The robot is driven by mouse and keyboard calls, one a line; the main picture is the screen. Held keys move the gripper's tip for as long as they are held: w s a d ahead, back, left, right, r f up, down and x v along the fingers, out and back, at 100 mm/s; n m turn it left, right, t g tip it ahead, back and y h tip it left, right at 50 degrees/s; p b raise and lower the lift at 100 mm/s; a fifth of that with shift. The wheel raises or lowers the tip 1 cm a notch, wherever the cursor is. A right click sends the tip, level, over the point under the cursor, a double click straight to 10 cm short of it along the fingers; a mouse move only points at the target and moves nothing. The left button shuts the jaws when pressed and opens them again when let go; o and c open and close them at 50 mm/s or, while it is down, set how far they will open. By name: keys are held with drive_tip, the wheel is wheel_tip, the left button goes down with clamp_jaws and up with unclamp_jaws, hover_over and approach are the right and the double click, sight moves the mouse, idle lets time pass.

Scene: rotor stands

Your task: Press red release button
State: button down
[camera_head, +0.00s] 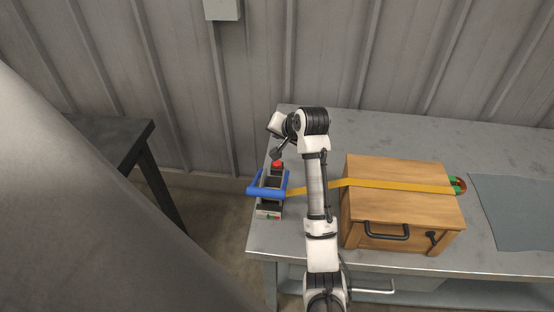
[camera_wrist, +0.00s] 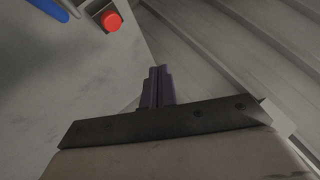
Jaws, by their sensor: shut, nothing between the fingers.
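The red release button (camera_head: 277,165) sits at the far end of a small device (camera_head: 268,214) with a blue handle (camera_head: 267,192), at the left end of the metal table. In the wrist view the red button (camera_wrist: 112,21) shows at the upper left, on a grey housing, with part of the blue handle (camera_wrist: 48,8) beyond it. My gripper (camera_head: 276,154) is just behind the button in the head view, above the table. In the wrist view its fingers (camera_wrist: 157,70) are together and empty, apart from the button in the picture. Whether it touches the button is hard to tell in the head view.
A yellow strap (camera_head: 395,186) runs from the device across a wooden box (camera_head: 380,218) with a black handle. A grey mat (camera_head: 515,212) lies at the right of the table (camera_head: 330,263). A corrugated wall (camera_head: 300,50) stands behind. A dark table (camera_head: 95,140) is at the left.

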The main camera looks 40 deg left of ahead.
drive_tip(key=shift+f, duration=0.1)
drive_tip(key=b, duration=0.7)
hover_over(278, 165)
wheel_tip(278, 165, down, 7)
drive_tip(key=shift+r, duration=0.1)
drive_tip(key=shift+f, duration=0.9)
drive_tip(key=shift+f, duration=0.1)
idle(0.7)
drive_tip(key=shift+f+p, duration=0.3)
drive_tip(key=shift+p, duration=0.05)
drive_tip(key=shift+f, duration=0.4)
idle(0.4)
drive_tip(key=shift+r, duration=0.1)
drive_tip(key=shift+r+p, duration=0.7)
drive_tip(key=shift+p, duration=0.25)
